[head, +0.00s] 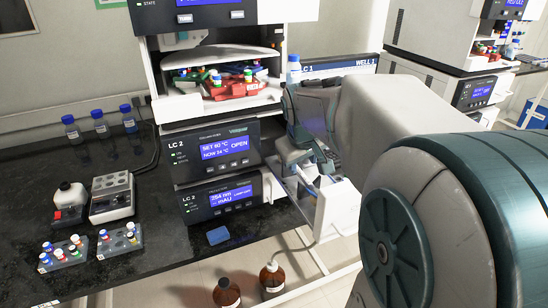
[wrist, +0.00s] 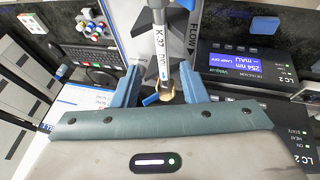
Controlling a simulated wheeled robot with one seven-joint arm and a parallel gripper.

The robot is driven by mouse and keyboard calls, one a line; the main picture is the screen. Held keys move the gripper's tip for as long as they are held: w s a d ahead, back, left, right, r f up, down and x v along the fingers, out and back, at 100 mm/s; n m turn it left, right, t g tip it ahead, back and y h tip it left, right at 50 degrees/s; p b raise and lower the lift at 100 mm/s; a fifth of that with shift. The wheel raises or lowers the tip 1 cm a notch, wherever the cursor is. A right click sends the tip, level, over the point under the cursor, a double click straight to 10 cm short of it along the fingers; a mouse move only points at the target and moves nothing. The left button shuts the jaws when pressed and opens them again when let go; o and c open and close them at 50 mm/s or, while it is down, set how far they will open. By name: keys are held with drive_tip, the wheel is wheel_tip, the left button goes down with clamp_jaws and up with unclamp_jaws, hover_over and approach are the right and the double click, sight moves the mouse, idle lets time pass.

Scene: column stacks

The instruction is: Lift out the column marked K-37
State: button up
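The column marked K-37 (wrist: 160,45) is a slim metal tube with a white label, in the wrist view. In the head view my gripper (head: 312,160) is at the right side of the LC 2 stack, above an open white drawer or door (head: 338,208). The column cannot be made out clearly there, as my gripper and arm cover that spot. The LC 2 oven panel (head: 211,147) reads OPEN.
A detector panel (head: 218,198) sits below the oven panel. Vial racks (head: 63,253), blue-capped bottles (head: 101,124) and a blue sponge-like block (head: 218,235) are on the black bench. Brown bottles (head: 272,278) stand low in front. A keyboard (wrist: 92,56) shows in the wrist view.

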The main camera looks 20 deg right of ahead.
sight(301, 172)
drive_tip(key=x, duration=0.5)
drive_tip(key=shift+a, duration=0.15)
drive_tip(key=c, duration=0.8)
drive_tip(key=shift+r, duration=0.1)
clamp_jaws()
drive_tip(key=shift+w+r, duration=0.1)
drive_tip(key=shift+r, duration=0.05)
